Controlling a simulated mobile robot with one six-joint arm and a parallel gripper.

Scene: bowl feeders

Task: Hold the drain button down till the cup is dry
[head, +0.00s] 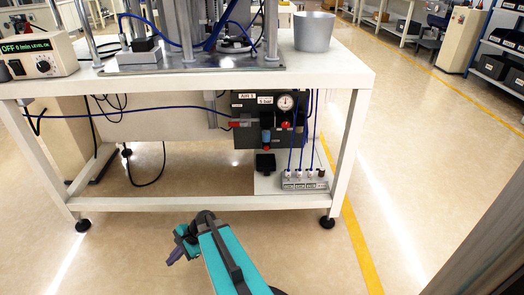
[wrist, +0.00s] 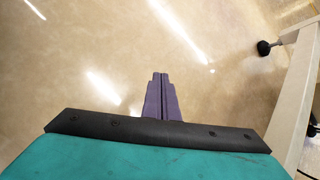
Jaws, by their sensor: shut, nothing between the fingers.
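Any water in the cup and the drain button are too small to tell. My gripper (head: 172,258) is low over the floor in front of the bench, well apart from the panel. In the wrist view my gripper (wrist: 160,76) has its purple fingers together and empty, over bare floor.
The white bench (head: 345,75) has legs and a low crossbar (head: 170,203) in front of the panel. Blue hoses and a valve row (head: 304,185) are right of the black block. A grey bucket (head: 313,32) stands on top. The floor (head: 110,250) in front is clear.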

